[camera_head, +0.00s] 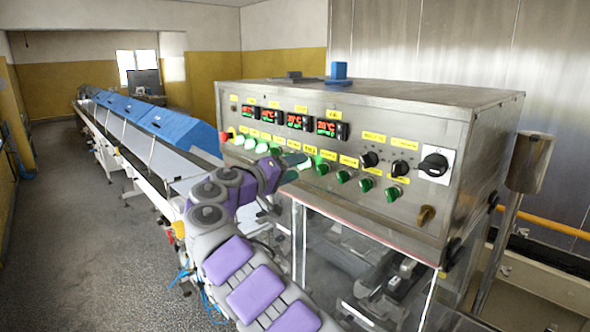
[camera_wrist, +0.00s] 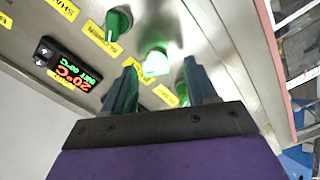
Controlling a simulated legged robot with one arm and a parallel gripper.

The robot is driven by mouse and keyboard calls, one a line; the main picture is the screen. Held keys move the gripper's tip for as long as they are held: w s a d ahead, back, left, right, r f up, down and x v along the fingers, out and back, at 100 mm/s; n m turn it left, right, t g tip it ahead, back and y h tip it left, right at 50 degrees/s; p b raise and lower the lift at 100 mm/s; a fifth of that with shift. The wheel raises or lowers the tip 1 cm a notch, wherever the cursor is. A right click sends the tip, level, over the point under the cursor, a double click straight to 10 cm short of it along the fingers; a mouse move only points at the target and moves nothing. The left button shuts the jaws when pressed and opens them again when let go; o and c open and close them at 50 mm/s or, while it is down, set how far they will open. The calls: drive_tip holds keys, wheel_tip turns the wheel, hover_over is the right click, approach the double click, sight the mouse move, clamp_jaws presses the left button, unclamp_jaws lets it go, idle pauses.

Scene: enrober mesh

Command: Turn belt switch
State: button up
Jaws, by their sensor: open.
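The steel control panel (camera_head: 235,113) carries a row of green rotary switches, and yellow labels too small to read in the head view. I cannot tell which one is the belt switch. My gripper (camera_head: 302,161) is at the panel's lower row. In the wrist view, my gripper (camera_wrist: 160,82) is open, its two dark fingers apart. A brightly lit green switch (camera_wrist: 156,62) appears between and just beyond the fingertips. Another green switch (camera_wrist: 118,22) is at upper left, and one green switch (camera_wrist: 183,88) is partly hidden behind the right finger. Contact is not clear.
Red digital displays (camera_head: 331,128) sit above the switches. Black knobs (camera_head: 400,168) and a larger black rotary switch (camera_head: 434,165) are at right. A red button (camera_head: 224,137) is at left. A conveyor with blue covers (camera_head: 175,127) runs back left beside clear floor (camera_head: 75,220).

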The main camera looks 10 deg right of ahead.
drive_tip(key=v, duration=1.6)
drive_tip(key=shift+a+p, duration=0.3)
drive_tip(key=shift+p, duration=0.1)
drive_tip(key=s+d+f+m+g+b, duration=0.1)
drive_tip(key=s+d+f+g, duration=0.2)
drive_tip(key=d, duration=0.6)
drive_tip(key=s+d+g+y+b, duration=0.1)
drive_tip(key=s+d+g, duration=0.3)
drive_tip(key=d, duration=0.5)
drive_tip(key=s+d+f+m+g+b, duration=0.1)
drive_tip(key=s+d+f, duration=0.1)
drive_tip(key=s+d, duration=0.45)
drive_tip(key=s+d+f+g+y+b, duration=0.1)
drive_tip(key=s+d+f+g+y, duration=0.15)
drive_tip(key=s+f, duration=0.3)
drive_tip(key=s+d+f+g+y+b, duration=0.1)
drive_tip(key=s+d+f+y, duration=0.1)
drive_tip(key=s+d+f, duration=0.3)
drive_tip(key=s+a+f+y, duration=0.3)
drive_tip(key=s+a+f, duration=0.1)
drive_tip(key=s, duration=0.4)
drive_tip(key=s+a+f+y+b, duration=0.1)
drive_tip(key=s+a+f+y, duration=0.2)
drive_tip(key=s+f, duration=0.4)
drive_tip(key=s+a+f+n+y+b, duration=0.1)
drive_tip(key=s+a+f+y, duration=0.2)
drive_tip(key=s+a+f, duration=0.3)
drive_tip(key=s+g, duration=0.1)
drive_tip(key=s, duration=0.1)
drive_tip(key=shift+s, duration=0.3)
